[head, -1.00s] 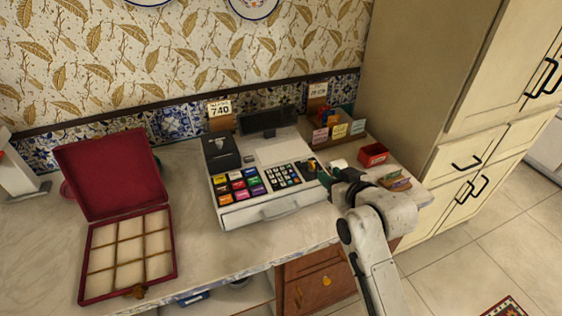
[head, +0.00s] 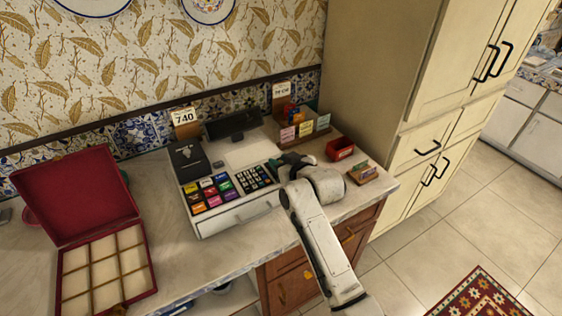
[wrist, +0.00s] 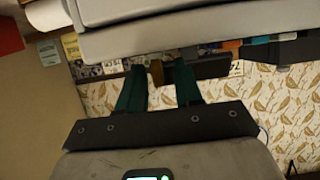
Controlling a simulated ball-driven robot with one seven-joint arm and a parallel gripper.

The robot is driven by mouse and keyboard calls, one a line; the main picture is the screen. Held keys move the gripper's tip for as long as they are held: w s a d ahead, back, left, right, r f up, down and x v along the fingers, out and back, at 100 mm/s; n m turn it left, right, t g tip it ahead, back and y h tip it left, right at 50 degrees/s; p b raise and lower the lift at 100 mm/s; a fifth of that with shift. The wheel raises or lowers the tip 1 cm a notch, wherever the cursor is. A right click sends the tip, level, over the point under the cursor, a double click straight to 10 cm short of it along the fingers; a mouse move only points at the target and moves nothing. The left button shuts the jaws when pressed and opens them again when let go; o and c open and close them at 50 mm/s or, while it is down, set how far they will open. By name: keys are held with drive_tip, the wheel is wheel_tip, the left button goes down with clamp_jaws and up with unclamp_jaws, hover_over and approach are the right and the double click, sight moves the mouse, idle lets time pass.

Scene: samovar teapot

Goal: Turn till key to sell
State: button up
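The white till (head: 235,214) stands on the counter with coloured keys (head: 208,193), a black number pad (head: 254,178) and a dark display. My gripper (head: 276,165) is at its right end, beside the number pad. In the wrist view, its two green fingers (wrist: 160,68) stand apart, below the till's grey-white body (wrist: 165,28) in the upside-down picture. A small brown piece (wrist: 156,72) shows between the fingers; I cannot tell whether it is held or behind them. I cannot make out the till key; my gripper and arm cover that part of the till.
An open red box (head: 75,197) with empty compartments lies left. A black printer (head: 188,160) is on the till's left. A card rack (head: 304,132), red tray (head: 340,149) and small wooden holder (head: 364,174) stand right. A tall cabinet (head: 385,85) bounds the right side.

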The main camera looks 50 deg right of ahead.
clamp_jaws()
idle(0.3)
